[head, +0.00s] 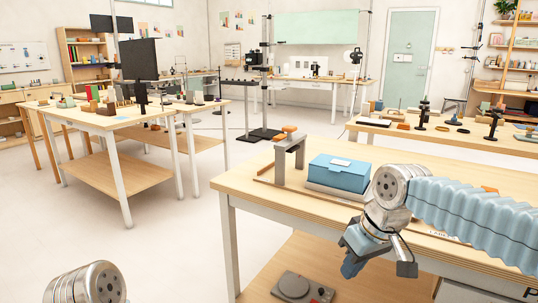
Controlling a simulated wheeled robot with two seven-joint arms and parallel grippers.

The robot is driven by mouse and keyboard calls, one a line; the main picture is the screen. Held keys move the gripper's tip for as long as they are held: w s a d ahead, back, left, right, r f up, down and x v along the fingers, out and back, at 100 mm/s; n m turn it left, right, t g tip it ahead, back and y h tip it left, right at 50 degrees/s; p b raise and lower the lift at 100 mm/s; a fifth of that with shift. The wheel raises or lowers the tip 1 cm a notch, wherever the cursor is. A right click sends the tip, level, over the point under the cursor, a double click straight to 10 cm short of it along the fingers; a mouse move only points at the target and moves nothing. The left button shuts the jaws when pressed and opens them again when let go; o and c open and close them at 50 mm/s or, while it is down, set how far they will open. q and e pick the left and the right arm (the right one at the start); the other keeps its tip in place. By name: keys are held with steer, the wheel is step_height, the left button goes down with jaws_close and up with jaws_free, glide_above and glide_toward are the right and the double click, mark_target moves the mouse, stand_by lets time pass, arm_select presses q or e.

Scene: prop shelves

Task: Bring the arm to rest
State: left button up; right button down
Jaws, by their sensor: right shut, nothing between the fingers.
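My right arm reaches in from the right edge of the head view, with a blue ribbed sleeve and a silver wrist joint. My right gripper (356,260) hangs below the wrist, in front of the near edge of the wooden workbench (248,190). It is shut and holds nothing. Of my left arm only a round silver joint shows at the bottom left; its gripper is out of the picture.
A blue box (338,173) and a grey stand with an orange top (289,150) are on the near bench, left of my right wrist. A grey device (300,287) lies on its lower shelf. Open floor (165,245) lies between this bench and the left table (120,120).

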steer(key=w+a+f+m+g+y, duration=0.1)
steer(key=a+f, duration=0.1)
steer(key=f, duration=1.1)
steer(key=a+f+m, duration=0.1)
steer(key=a+f, duration=0.2)
steer(key=f, duration=0.9)
steer(key=s+f+m, duration=0.4)
steer(key=s+f, duration=1.2)
steer(key=f, duration=0.5)
steer(key=shift+a+m+g+y, duration=0.3)
steer(key=shift+a+m, duration=0.1)
steer(key=shift+r, duration=0.1)
